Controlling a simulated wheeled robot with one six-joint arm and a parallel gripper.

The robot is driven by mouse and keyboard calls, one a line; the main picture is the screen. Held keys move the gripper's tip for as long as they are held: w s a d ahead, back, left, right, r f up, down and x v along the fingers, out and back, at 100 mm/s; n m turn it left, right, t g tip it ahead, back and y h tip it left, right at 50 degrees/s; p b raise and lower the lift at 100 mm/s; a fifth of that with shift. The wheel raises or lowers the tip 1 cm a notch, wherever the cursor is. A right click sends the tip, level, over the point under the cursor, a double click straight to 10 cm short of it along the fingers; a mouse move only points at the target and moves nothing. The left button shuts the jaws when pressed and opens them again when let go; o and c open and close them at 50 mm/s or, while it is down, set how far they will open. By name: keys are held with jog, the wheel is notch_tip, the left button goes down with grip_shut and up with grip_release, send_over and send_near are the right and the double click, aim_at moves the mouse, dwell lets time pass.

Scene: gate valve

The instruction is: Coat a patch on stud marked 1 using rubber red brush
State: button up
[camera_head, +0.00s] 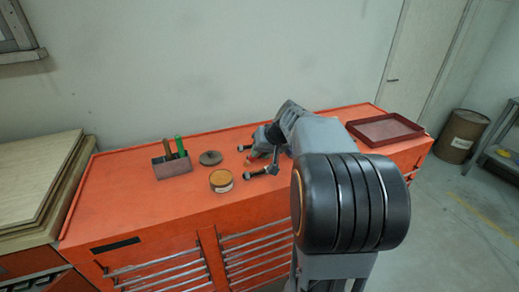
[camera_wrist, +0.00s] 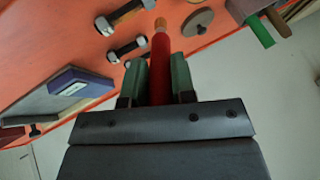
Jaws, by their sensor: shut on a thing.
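My gripper (camera_wrist: 160,75) is shut on the red brush (camera_wrist: 161,62) in the wrist view, between green finger pads. The brush points away from the gripper, and its tip (camera_wrist: 160,23) looks orange. Two dark studs with metal nuts lie on the orange bench top beside the brush: one farther stud (camera_wrist: 120,13) and one nearer stud (camera_wrist: 127,50). They also show in the head view, as a back stud (camera_head: 244,148) and a front stud (camera_head: 249,175). No number is readable on either. An open round tin (camera_head: 221,181) with brownish-orange contents stands left of the front stud. My arm hides most of the gripper in the head view.
A grey holder (camera_head: 171,168) with green and brown handles stands at the left, near a grey disc (camera_head: 210,158). A purple-and-grey block (camera_wrist: 80,82) lies near the studs in the wrist view. A red tray (camera_head: 385,130) sits at the right. The bench's left front is mostly clear.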

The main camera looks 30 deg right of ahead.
jog(key=s+d+f+p, duration=0.1)
jog(key=d+f+p, duration=0.15)
jog(key=d, duration=0.55)
jog(key=a, duration=0.2)
jog(key=a+b, duration=0.1)
jog(key=a, duration=0.2)
jog(key=w+a+r+b, duration=0.1)
jog(key=a, duration=0.2)
jog(key=shift+a, duration=0.15)
jog(key=shift+r+p, duration=0.3)
jog(key=shift+r, duration=0.5)
jog(key=shift+r+p, duration=1.45)
jog(key=shift+r, duration=0.9)
